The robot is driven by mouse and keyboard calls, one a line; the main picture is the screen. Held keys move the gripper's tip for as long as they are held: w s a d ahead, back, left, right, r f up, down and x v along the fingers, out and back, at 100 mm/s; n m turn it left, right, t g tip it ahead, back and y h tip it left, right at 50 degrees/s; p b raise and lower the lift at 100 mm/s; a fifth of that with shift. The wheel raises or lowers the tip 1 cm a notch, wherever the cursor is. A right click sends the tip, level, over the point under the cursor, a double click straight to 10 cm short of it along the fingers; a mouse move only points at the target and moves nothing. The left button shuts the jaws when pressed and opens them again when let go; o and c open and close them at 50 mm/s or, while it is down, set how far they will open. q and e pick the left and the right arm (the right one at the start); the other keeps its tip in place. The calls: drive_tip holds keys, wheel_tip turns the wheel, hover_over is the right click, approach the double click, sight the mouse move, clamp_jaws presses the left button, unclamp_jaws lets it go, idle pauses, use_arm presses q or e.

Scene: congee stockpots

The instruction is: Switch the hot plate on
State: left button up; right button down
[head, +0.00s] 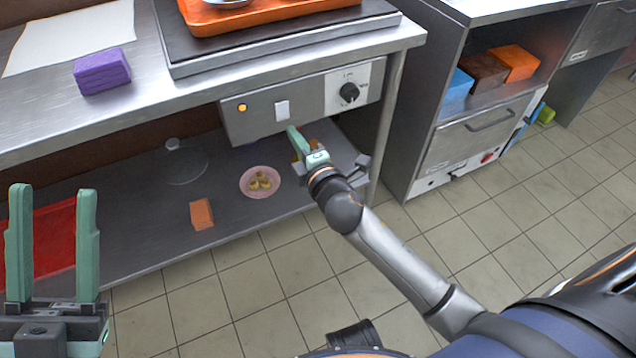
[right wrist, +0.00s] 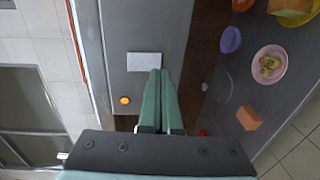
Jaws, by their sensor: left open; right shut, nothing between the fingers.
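The hot plate (head: 190,50) is a dark slab on the steel counter. Below the counter edge, a grey control panel (head: 262,121) carries an amber light (head: 242,107), a white rocker switch (head: 282,110) and a black knob (head: 349,93). The right wrist view also shows the white switch (right wrist: 144,62) and the amber light (right wrist: 125,100). My right gripper (head: 293,131) is shut and empty, its tips just below the switch; I cannot tell whether they touch the panel. In the wrist view its tips (right wrist: 160,72) lie beside the switch's edge. My left gripper (head: 53,192) is open and empty, at the left.
An orange tray (head: 215,27) sits on the hot plate. A purple sponge (head: 102,72) lies on the counter. The lower shelf holds a pink plate (head: 260,182), an orange block (head: 201,214), a glass lid (head: 183,165) and a red tray (head: 55,240). A cabinet (head: 440,130) stands at right.

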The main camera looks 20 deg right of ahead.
drive_tip(key=s+f, duration=0.1)
drive_tip(key=s, duration=0.9)
drive_tip(key=shift+s+d+f+p, duration=0.15)
drive_tip(key=shift+s+d+p, duration=0.05)
drive_tip(key=shift+s+p, duration=0.1)
drive_tip(key=shift+w, duration=0.1)
